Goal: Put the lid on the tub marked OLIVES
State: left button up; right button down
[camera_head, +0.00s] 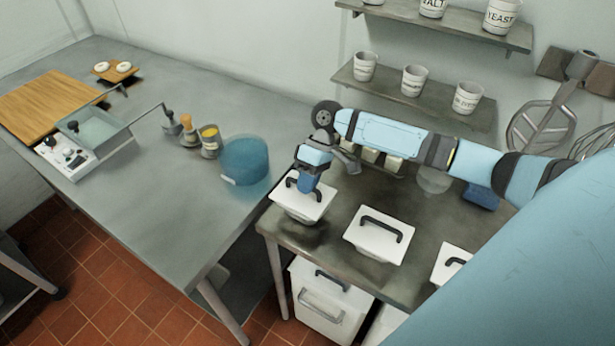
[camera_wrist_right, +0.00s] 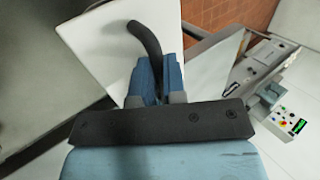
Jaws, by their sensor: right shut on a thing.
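My right gripper (camera_head: 306,183) is shut on the black handle of a white square lid (camera_head: 318,204). In the right wrist view the fingers (camera_wrist_right: 157,75) close around the handle (camera_wrist_right: 147,38), with the white lid (camera_wrist_right: 88,35) beyond. No OLIVES marking is legible. My left gripper is not in view.
A blue round container (camera_head: 246,160) stands on the steel table left of the tubs. Small containers (camera_head: 378,158) sit behind them, under my arm. White bins (camera_head: 328,300) are below the counter. Shelves with cups (camera_head: 413,80) hang above. The steel table's near part is clear.

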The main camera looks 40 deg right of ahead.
jog(key=shift+f+p, duration=0.3)
jog(key=shift+f, duration=0.1)
dwell(0.3)
jog(key=c, duration=1.1)
grip_release()
jog(key=b+v, duration=0.1)
jog(key=v, duration=1.2)
jog(key=shift+d+r, duration=0.25)
jog(key=shift+r, duration=0.1)
